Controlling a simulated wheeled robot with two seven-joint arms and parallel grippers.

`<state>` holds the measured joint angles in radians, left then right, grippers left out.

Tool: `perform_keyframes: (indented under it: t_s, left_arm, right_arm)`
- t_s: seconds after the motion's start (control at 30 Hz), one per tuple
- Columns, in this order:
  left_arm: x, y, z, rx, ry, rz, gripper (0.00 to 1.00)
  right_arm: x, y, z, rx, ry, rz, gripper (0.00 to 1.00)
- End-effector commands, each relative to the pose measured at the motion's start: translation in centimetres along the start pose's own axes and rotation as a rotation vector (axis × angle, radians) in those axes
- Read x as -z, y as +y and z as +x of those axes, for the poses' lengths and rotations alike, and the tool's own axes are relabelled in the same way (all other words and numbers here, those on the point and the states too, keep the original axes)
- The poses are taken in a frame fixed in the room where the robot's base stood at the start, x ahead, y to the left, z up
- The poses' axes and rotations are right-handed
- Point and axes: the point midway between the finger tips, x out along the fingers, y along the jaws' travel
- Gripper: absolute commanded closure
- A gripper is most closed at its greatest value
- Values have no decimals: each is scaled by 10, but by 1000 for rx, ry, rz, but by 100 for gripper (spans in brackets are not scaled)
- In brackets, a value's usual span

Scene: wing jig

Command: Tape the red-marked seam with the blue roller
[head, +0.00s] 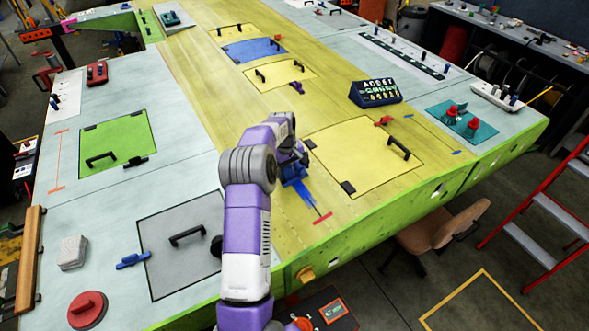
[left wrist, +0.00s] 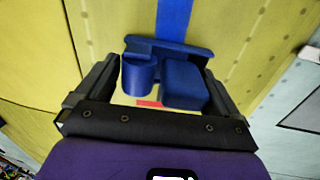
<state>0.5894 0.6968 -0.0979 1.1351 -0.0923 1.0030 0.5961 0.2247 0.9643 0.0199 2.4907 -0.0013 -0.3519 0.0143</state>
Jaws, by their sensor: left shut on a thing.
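My left gripper (head: 294,168) is low over the yellow-green middle skin of the wing, mostly hidden behind my purple arm in the head view. It is shut on the blue roller (head: 292,180). In the left wrist view the roller (left wrist: 185,85) sits between the two dark fingers (left wrist: 155,95). A blue tape strip (head: 308,200) lies on the skin beside the roller and also shows in the left wrist view (left wrist: 172,22). A short red mark (head: 322,218) crosses the skin near the strip's lower end. A red mark also shows below the roller (left wrist: 150,103). My right gripper is not in view.
A yellow hatch (head: 365,155) with a black handle lies right of the roller, and a grey hatch (head: 180,245) lies left. A dark blue box (head: 376,93) stands beyond. An orange-red line with end bars (head: 59,160) runs on the left panel. The wing's green front edge (head: 400,225) is near.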

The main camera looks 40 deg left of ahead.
Motion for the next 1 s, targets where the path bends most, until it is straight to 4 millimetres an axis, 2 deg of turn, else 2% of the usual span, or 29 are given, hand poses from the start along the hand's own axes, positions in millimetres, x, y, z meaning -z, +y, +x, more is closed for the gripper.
perform_keyframes:
  t_s: [0.4,0.6,1.0]
  left_arm:
    - [32,-2,0,0,1,-2,29]
    - [37,-2,3,0,0,-1,29]
    - [66,-4,5,1,1,-1,29]
  right_arm:
    - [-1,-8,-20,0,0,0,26]
    - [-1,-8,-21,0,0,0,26]
    - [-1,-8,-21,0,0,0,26]
